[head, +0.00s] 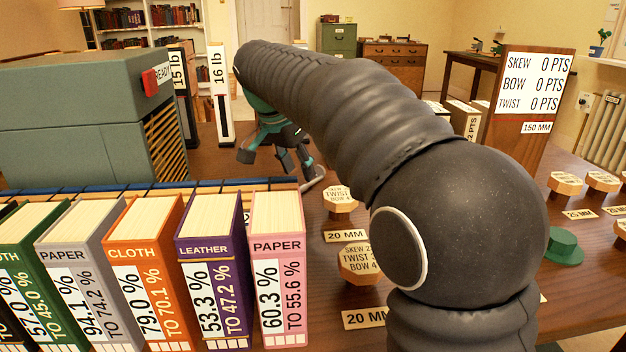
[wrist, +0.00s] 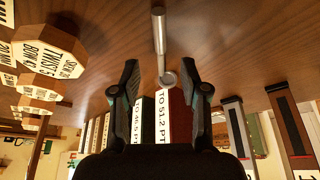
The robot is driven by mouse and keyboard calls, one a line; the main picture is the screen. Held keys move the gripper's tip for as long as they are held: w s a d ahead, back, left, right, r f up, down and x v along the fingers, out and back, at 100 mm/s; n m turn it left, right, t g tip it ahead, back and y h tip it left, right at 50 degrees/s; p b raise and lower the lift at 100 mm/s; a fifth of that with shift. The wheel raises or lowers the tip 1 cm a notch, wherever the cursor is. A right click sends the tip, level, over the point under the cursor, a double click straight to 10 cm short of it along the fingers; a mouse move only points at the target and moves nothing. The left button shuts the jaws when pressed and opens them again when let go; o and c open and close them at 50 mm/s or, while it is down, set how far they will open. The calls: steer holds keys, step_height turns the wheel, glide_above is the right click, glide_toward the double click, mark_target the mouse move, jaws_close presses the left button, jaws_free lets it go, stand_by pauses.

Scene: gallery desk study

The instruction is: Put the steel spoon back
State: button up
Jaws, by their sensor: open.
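In the wrist view, a steel spoon (wrist: 159,32) shows as a slim grey rod with a rounded end, lying against the brown wood of the desk. Its rounded end is in line with the gap between the fingers of my gripper (wrist: 160,70). The fingers are spread apart, one on each side of it, and I cannot tell whether they touch it. In the head view my gripper (head: 277,158) is low over the desk behind the row of books, partly hidden by my arm. A small pale metal piece (head: 315,178) beside it may be part of the spoon.
Upright books, including a pink one (head: 277,262), stand along the front left. A green-grey machine (head: 70,125) is behind them. Labelled wooden blocks (head: 361,262) stand right of the books. A score board (head: 528,95) and a green hat-shaped piece (head: 563,247) are at the right.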

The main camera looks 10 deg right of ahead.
mark_target(303, 186)
steer(key=shift+x, duration=2.05)
steer(key=shift+s+f, duration=0.1)
steer(key=shift+f, duration=0.05)
jaws_close()
